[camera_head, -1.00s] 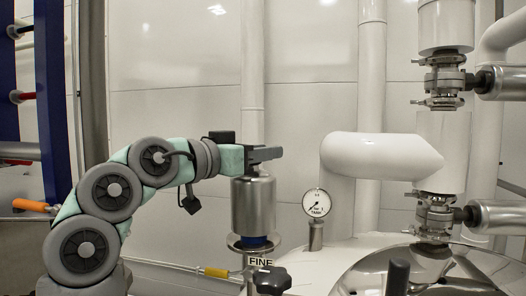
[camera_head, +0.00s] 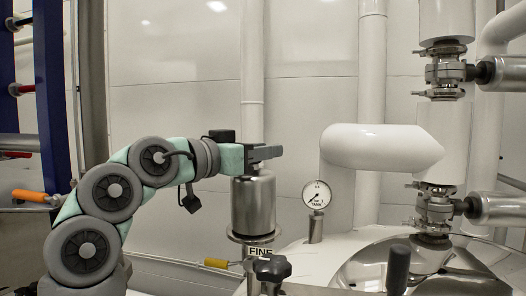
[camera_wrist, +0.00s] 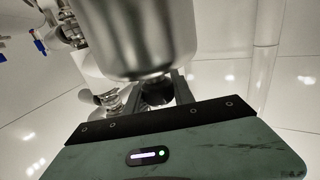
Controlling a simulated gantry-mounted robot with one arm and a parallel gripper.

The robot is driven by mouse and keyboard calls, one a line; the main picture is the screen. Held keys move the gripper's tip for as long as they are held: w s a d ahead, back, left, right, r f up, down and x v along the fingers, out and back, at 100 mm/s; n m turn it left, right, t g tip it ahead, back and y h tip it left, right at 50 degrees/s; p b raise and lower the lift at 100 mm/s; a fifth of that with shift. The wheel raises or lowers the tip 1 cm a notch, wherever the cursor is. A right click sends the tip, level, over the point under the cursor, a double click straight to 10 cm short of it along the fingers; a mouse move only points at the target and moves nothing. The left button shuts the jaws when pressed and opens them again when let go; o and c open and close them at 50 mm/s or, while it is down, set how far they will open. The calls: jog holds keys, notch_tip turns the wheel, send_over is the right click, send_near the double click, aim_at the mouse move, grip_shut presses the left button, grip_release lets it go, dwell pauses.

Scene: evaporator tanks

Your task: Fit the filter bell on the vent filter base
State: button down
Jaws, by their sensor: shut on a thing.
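The filter bell (camera_head: 253,205) is a brushed metal cylinder, upright below my gripper (camera_head: 266,153) in the head view. My gripper is shut on the top of the bell; its exact hold there is hard to see. The vent filter base (camera_head: 250,237) is a flanged metal seat under the bell. The bell's lower rim appears to meet the flange, with no blue insert showing between them; full seating cannot be told. In the wrist view, the bell (camera_wrist: 140,40) fills the upper middle, beyond the gripper fingers (camera_wrist: 160,92).
A pressure gauge (camera_head: 315,198) stands just right of the bell. A white bent pipe (camera_head: 380,150) and the shiny tank lid (camera_head: 400,268) lie to the right.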

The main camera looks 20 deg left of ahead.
jog(key=shift+f+b, duration=0.3)
jog(key=c, duration=1)
grip_release()
jog(key=b+v, duration=0.2)
jog(key=v, duration=0.8)
jog(key=shift+s+b, duration=0.3)
jog(key=shift+s, duration=0.1)
